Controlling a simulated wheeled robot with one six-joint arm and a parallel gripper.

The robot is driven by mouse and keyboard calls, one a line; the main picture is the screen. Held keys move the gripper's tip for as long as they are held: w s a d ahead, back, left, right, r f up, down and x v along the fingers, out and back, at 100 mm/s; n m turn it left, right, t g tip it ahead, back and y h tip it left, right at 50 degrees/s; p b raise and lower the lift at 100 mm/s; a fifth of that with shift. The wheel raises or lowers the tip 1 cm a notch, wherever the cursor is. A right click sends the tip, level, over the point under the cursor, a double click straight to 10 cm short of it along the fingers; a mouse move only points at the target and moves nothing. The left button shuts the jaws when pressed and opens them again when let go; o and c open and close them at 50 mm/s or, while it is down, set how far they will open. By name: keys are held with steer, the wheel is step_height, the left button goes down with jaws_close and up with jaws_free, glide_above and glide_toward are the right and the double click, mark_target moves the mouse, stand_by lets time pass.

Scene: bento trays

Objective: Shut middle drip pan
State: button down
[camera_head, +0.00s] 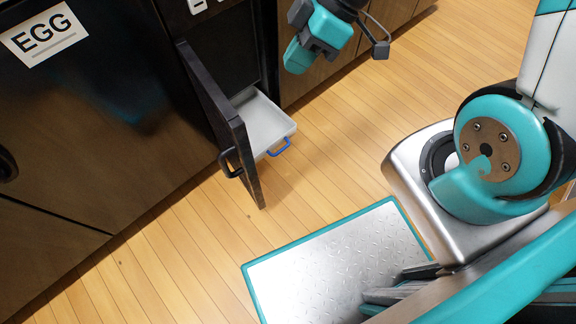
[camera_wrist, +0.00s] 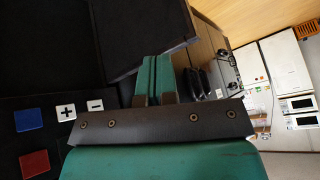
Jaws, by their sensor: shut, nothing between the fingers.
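A light grey pan (camera_head: 262,122) with a blue handle (camera_head: 279,148) is pulled partly out of the black cabinet, low down behind an open black door (camera_head: 227,125). I cannot tell from the view whether it is the middle one. My gripper (camera_head: 297,60) is at the top of the head view, above and apart from the pan. In the wrist view its two teal fingers (camera_wrist: 153,78) are together with nothing between them. They point toward a dark panel (camera_wrist: 150,30), and I cannot tell whether they touch it. The pan does not show in the wrist view.
The open door has a black handle (camera_head: 230,163) and stands left of the pan. The wooden floor (camera_head: 335,140) right of the pan is clear. The wrist view shows red (camera_wrist: 34,164) and blue (camera_wrist: 28,119) squares.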

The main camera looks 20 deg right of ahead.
steer(key=w+d+f+n+t+b, duration=0.1)
steer(key=d+f+n+t+b, duration=0.3)
steer(key=f+b, duration=1.15)
steer(key=d+f+n+b, duration=0.2)
steer(key=d+f+b, duration=0.25)
steer(key=f, duration=2.25)
steer(key=w+a+f+b, duration=0.5)
steer(key=w+f+b, duration=0.1)
steer(key=w+b, duration=0.1)
steer(key=shift+w+a, duration=0.3)
steer(key=shift+a, duration=0.05)
